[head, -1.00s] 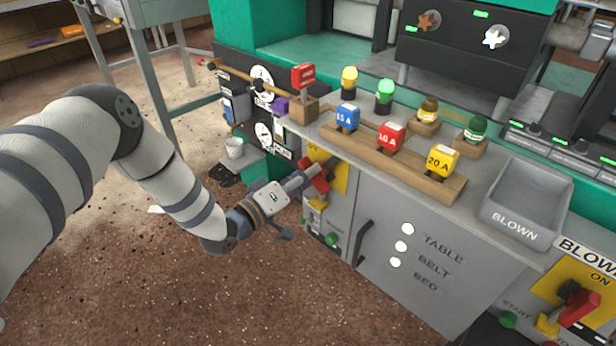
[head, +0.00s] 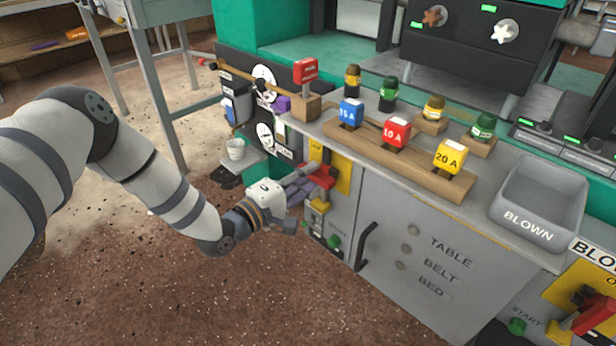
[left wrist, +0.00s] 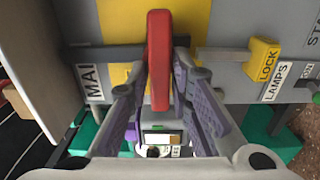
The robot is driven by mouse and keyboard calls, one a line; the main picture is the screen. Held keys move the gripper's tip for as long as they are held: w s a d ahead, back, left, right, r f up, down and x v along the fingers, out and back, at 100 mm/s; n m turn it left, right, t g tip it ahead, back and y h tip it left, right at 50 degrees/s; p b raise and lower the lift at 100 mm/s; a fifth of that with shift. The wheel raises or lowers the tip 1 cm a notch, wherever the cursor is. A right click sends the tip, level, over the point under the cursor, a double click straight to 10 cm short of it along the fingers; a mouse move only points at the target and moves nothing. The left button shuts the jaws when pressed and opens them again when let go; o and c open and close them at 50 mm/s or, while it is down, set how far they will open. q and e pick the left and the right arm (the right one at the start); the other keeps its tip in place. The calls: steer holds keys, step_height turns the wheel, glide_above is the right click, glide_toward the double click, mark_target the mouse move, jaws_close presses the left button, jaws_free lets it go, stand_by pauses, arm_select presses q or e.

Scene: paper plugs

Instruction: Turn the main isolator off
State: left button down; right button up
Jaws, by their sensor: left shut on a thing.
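The main isolator is a red handle (head: 323,176) on a yellow plate (head: 343,176) at the left end of the grey cabinet front. My left gripper (head: 312,181) is shut on this handle. In the left wrist view the red handle (left wrist: 158,50) stands between the two fingers of the left gripper (left wrist: 158,88), in front of the yellow plate (left wrist: 195,30). A partly hidden label beginning "MAI" (left wrist: 92,82) is beside it. In the head view the handle lies roughly crosswise, partly covered by the fingers. My right gripper is not in view.
A yellow lock tab (left wrist: 263,60) and a green button (head: 333,242) are near the handle. A black door handle (head: 365,246) juts out to the right. A second red handle (head: 592,313) is at lower right. Open floor lies below my arm.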

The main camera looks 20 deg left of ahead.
arm_select(q)
steer(key=shift+d+f, duration=0.1)
stand_by(0.3)
steer(key=c, duration=1.6)
jaws_free()
steer(key=shift+o, duration=0.2)
steer(key=v, duration=1.2)
